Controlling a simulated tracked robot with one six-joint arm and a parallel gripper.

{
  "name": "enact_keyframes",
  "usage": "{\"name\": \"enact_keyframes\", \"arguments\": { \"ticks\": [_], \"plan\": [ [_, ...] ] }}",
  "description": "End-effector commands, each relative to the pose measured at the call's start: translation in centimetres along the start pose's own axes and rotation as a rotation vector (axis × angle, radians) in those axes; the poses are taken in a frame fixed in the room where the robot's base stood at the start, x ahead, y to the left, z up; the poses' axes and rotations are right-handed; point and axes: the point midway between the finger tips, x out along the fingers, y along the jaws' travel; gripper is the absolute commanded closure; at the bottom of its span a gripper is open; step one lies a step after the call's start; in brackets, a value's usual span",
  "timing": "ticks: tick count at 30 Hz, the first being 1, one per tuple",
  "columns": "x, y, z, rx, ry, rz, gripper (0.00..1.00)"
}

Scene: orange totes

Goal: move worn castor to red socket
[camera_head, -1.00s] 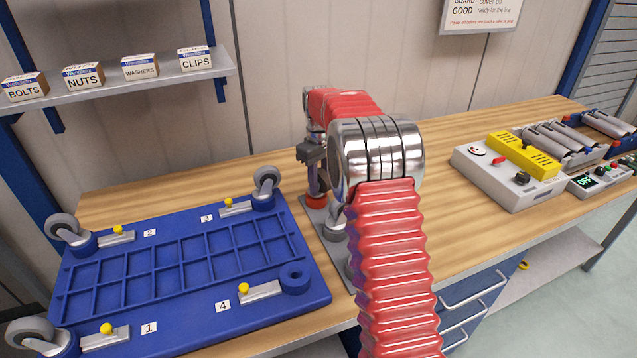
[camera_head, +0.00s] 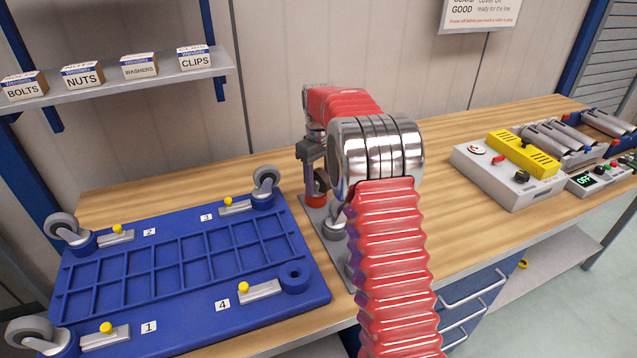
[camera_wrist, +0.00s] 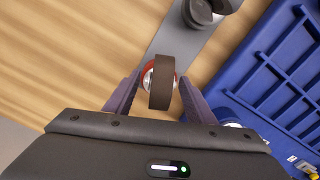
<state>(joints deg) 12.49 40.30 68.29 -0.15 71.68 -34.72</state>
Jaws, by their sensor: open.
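The worn castor shows in the wrist view as a dark brown wheel (camera_wrist: 160,88), standing in the red socket (camera_wrist: 146,73), whose rim shows around its lower part. In the head view the castor (camera_head: 321,181) stands over the red socket (camera_head: 317,200) on a grey plate (camera_head: 342,262). My gripper (camera_wrist: 158,78) is open, with one finger on each side of the wheel and gaps beside it. In the head view my gripper (camera_head: 313,164) is just above the castor, partly hidden by my arm.
Another castor (camera_wrist: 200,12) stands on the same plate. Left is a blue dolly (camera_head: 190,325) with several grey-wheeled castors and an empty blue socket (camera_head: 294,277) at corner 4. Grey control boxes (camera_head: 505,178) stand right. The bench behind my arm is clear.

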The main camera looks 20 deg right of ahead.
Motion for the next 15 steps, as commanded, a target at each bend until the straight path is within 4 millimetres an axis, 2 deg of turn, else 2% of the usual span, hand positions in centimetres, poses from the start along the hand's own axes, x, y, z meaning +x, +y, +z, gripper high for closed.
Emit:
{"name": "enact_keyframes", "arguments": {
  "ticks": [5,15],
  "plan": [
    [-2.1,0.1,-0.1,0.000,0.003,0.002,0.50],
    [-8.0,0.1,-0.1,0.000,0.003,0.002,0.50]
  ]
}}
